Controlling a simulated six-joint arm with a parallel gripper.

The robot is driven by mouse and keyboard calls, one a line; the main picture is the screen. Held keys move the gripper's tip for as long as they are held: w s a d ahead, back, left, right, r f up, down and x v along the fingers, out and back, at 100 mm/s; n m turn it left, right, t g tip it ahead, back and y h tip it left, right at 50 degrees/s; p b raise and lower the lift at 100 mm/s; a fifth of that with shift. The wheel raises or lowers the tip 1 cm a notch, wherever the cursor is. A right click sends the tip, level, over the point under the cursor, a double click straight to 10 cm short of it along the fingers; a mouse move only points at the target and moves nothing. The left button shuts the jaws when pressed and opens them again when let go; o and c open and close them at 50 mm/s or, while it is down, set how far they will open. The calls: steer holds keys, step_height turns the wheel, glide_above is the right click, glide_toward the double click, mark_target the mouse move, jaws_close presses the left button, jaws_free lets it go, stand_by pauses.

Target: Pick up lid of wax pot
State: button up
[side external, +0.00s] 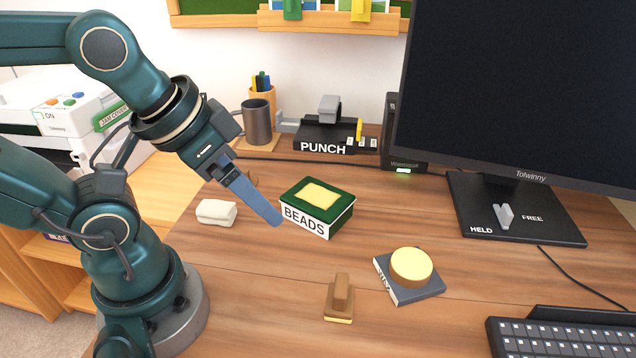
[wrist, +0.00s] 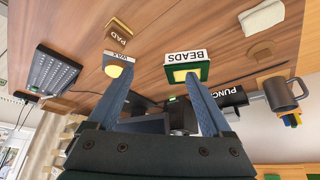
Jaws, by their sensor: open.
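A round tan piece with a pale yellow top (side external: 411,267) sits on a flat dark grey slab (side external: 407,293) at the right front of the desk. The slab's white edge reads WAX in the wrist view (wrist: 116,58), where the yellow top shows beside the left finger. I cannot tell a separate lid from the pot. My gripper (side external: 272,218) is above the desk near the BEADS box, left of the round piece and apart from it. In the wrist view its two blue fingers (wrist: 160,75) are spread with nothing between them.
The green BEADS box (side external: 318,205) is close to my fingertips. The PUNCH (side external: 330,130), a grey mug (side external: 257,122), the monitor stand (side external: 515,220) and a keyboard (side external: 560,338) surround clear desk.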

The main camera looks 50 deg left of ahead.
steer(key=shift+c, duration=0.3)
steer(key=w+a+r+t, duration=0.1)
steer(key=w+a+r, duration=0.1)
steer(key=w, duration=0.3)
steer(key=n+g+y, duration=0.2)
steer(key=n+g, duration=0.2)
steer(key=n, duration=0.5)
glide_above(241, 170)
steer(key=s+d, duration=0.1)
steer(key=d, duration=0.1)
steer(key=f, duration=1.1)
steer(key=shift+a, duration=0.2)
steer(key=shift+s+a+f+n+y, duration=0.15)
steer(key=shift+f+n+y, duration=0.05)
steer(key=shift+n+y, duration=0.1)
steer(key=shift+a+f, duration=0.1)
steer(key=shift+f, duration=0.2)
steer(key=shift+x, duration=2.15)
